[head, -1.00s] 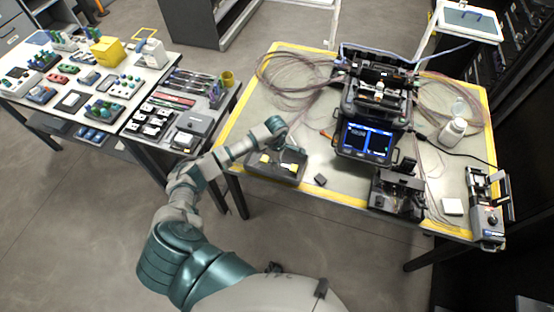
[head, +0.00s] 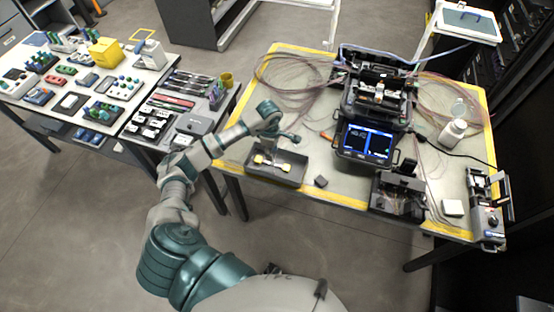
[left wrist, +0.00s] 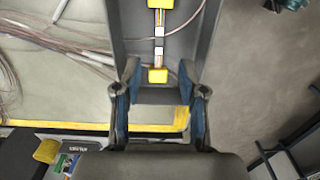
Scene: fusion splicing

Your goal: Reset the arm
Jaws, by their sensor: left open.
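My left arm reaches from the bottom of the head view to the left part of the splicing table. My left gripper (left wrist: 158,84) is open and empty in the left wrist view, its two fingers spread over the near end of a dark grey tray. A part with two yellow ends and a pale middle (left wrist: 158,50) lies in the tray, apart from the fingers. It also shows in the head view (head: 272,163). My right gripper is not in view.
A splicer with a lit screen (head: 367,142) stands mid-table. A small dark block (head: 320,181) lies right of the tray. A second table at left holds several parts.

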